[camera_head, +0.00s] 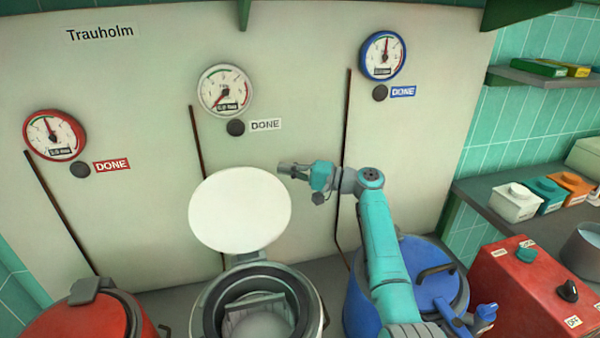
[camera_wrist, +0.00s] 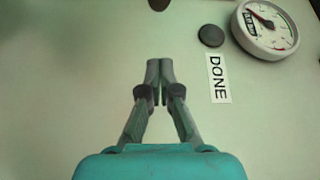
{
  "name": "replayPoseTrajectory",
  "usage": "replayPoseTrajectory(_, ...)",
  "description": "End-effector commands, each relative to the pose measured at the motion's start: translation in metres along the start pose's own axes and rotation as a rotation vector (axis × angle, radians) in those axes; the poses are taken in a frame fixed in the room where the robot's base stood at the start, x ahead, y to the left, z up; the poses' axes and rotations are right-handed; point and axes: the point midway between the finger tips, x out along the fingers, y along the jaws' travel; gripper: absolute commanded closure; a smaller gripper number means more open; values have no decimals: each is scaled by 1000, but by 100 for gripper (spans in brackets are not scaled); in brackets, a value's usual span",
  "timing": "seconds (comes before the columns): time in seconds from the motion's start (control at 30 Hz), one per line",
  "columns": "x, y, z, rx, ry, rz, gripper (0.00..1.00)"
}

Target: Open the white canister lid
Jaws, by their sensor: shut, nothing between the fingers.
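The large white vessel (camera_head: 313,316) stands in the middle of the head view. Its round white lid (camera_head: 240,210) is swung up on a hinge at the back, and the vessel's mouth is open. A small white box-shaped canister (camera_head: 515,206) with a knobbed top sits closed on the right-hand counter. My gripper (camera_head: 282,169) is in the air by the panel, just right of the raised lid's upper edge and apart from the counter canister. In the wrist view, its fingers (camera_wrist: 160,68) are together and empty, with the pale panel behind them.
A red vessel (camera_head: 80,322) is at left; a blue one (camera_head: 425,268) is partly behind my arm. Teal (camera_head: 547,195) and orange (camera_head: 571,184) canisters stand beside the small white one. A red control box (camera_head: 520,290) is at right. Gauges and DONE labels are on the panel.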

Motion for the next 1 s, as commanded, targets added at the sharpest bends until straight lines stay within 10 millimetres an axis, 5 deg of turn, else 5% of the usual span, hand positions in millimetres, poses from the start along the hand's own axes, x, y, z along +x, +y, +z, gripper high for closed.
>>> replayPoseTrajectory(0.1, 16, -1, 0, 0, -1, 0, 100)
replayPoseTrajectory(0.6, 2, 0, 34, 0, 0, 0, 100)
replayPoseTrajectory(1.0, 1, 0, 38, 0, 0, 0, 100)
